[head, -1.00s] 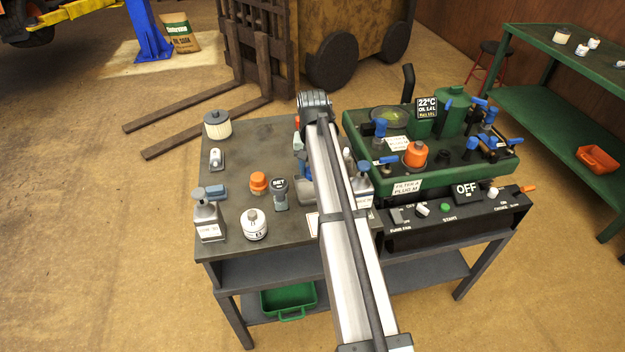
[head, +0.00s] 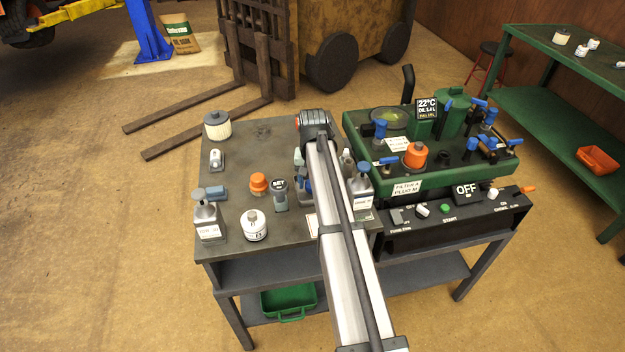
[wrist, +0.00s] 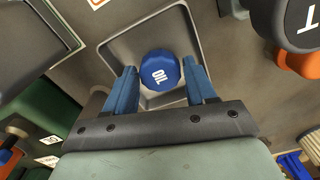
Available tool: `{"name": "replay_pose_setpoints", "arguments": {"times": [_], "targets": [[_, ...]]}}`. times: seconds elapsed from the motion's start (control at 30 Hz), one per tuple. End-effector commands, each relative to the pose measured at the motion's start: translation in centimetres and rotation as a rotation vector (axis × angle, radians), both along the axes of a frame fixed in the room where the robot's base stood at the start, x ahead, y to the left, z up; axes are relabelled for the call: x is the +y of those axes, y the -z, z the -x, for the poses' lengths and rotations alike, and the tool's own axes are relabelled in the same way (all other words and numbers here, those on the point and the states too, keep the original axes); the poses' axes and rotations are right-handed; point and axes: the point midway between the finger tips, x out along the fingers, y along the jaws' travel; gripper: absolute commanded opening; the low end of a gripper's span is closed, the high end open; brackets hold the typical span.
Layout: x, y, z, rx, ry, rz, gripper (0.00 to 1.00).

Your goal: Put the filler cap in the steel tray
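The filler cap (wrist: 160,75), blue with white OIL lettering, shows in the wrist view within the outline of the square steel tray (wrist: 130,45). My gripper (wrist: 160,82) is over the tray, with one blue finger on each side of the cap. Narrow gaps show between the fingers and the cap, so the gripper looks open. I cannot tell exactly how high the fingertips are above the tray floor. In the head view, my arm hides the cap and most of the tray.
In the wrist view, a dark-topped tool (wrist: 290,18) and an orange part (wrist: 298,62) are at the right. In the head view, bottles, a white filter (head: 217,126) and an orange cap (head: 258,183) stand on the bench (head: 250,145). The green machine (head: 440,175) is close at the right.

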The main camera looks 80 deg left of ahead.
Motion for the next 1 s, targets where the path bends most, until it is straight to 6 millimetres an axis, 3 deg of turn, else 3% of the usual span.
{"name": "replay_pose_setpoints", "arguments": {"times": [0.27, 0.43, 1.0], "targets": [[0.0, -0.1, 0.0, 0.0, 0.0, 0.0, 0.57], [0.0, -1.4, 0.0, 0.0, 0.0, 0.0, 0.57], [0.1, -10.8, 0.0, 0.0, 0.0, -0.001, 0.57]]}}
